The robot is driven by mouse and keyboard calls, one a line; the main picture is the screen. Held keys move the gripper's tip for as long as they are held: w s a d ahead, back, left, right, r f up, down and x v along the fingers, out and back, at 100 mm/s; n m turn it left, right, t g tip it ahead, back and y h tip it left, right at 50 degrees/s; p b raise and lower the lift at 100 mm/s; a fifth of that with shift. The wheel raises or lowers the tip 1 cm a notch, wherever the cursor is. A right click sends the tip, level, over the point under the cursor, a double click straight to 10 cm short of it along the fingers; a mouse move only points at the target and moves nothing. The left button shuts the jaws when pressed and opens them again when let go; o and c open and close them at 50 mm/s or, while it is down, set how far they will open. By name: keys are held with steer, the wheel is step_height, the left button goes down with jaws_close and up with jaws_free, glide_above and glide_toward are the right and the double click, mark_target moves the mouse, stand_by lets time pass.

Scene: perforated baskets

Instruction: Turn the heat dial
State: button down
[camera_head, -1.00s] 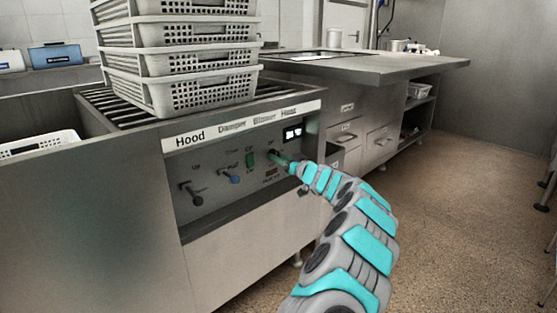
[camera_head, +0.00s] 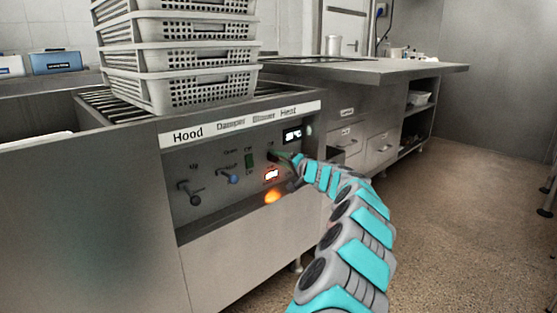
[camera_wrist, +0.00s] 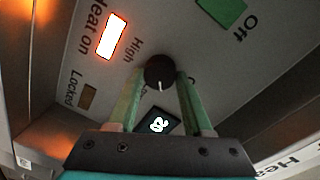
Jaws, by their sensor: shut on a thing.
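The heat dial (camera_wrist: 160,70) is a round dark knob on the grey control panel, with a white mark at its lower edge in the wrist view. "High" is printed close to it. My gripper (camera_wrist: 160,80) has its two green fingers shut on the dial, one on each side. In the head view my gripper (camera_head: 284,157) reaches the panel under the "Heat" heading and mostly hides the dial. The "Heat on" lamp (camera_wrist: 111,37) is brightly lit and also shows in the head view (camera_head: 271,175). The "Locked" lamp (camera_wrist: 87,96) is unlit.
A small display (camera_head: 292,134) sits above my gripper. A green switch (camera_head: 249,161), a blue-tipped lever (camera_head: 233,179) and a hood lever (camera_head: 192,194) are to the left. Stacked perforated baskets (camera_head: 205,90) stand on top. Open floor (camera_head: 450,220) lies right.

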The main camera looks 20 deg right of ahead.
steer(key=m+p, duration=0.4)
steer(key=m, duration=0.5)
steer(key=m+y+p, duration=0.1)
steer(key=m+p, duration=0.4)
steer(key=m, duration=0.4)
steer(key=shift+d+f, duration=0.1)
steer(key=shift+d, duration=0.1)
steer(key=m+p, duration=0.2)
steer(key=m, duration=0.3)
steer(key=shift+f+y, duration=0.1)
steer(key=shift+y, duration=0.2)
steer(key=shift+a+m+p, duration=0.1)
steer(key=shift+m+p, duration=0.5)
steer(key=shift+m, duration=0.3)
steer(key=shift+f, duration=0.1)
steer(key=shift+c, duration=1.6)
jaws_free()
